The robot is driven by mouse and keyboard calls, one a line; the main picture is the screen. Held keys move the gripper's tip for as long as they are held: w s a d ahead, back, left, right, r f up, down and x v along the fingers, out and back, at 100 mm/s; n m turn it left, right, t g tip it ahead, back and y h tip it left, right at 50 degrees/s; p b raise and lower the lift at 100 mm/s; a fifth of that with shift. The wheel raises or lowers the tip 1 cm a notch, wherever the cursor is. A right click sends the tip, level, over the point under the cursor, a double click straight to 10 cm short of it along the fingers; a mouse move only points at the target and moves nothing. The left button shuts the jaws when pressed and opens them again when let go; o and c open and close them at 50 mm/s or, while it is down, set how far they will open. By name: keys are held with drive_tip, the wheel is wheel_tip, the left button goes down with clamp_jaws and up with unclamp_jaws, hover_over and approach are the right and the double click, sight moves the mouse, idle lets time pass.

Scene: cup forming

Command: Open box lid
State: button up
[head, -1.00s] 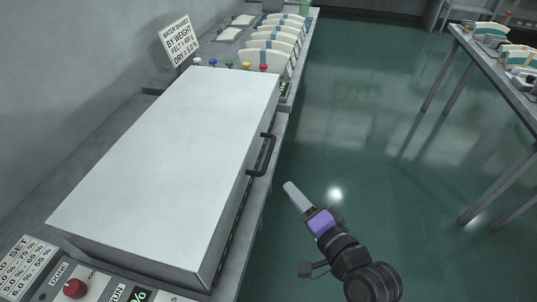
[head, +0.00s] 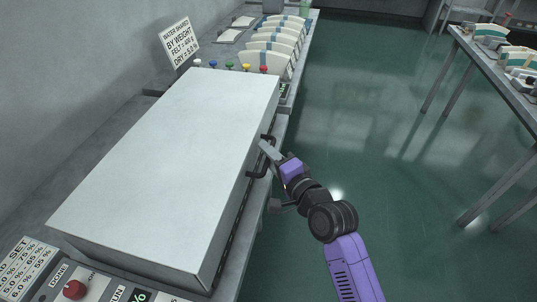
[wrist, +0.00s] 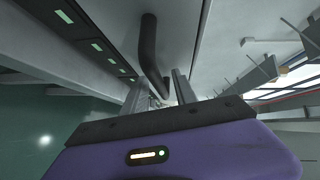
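The box lid (head: 170,150) is a large pale grey cover and lies closed on the bench. Its dark handle (head: 254,172) is on the right-hand edge and shows in the wrist view as a dark curved bar (wrist: 149,45). My gripper (head: 265,148) is at the far part of the handle, coming from the right. In the wrist view its two fingers (wrist: 159,90) stand apart, and the bar's lower end appears in line with the gap between them. I cannot tell whether they touch the bar. Part of the handle is hidden by the fingers in the head view.
A control panel with a red knob (head: 74,289) is at the near end. Colored buttons (head: 229,66), a sign (head: 180,42) and several white pieces (head: 270,50) are beyond the lid. A table (head: 500,75) stands far right. Open green floor (head: 400,180) lies between.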

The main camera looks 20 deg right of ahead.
drive_tip(key=shift+w, duration=0.1)
clamp_jaws()
idle(1.4)
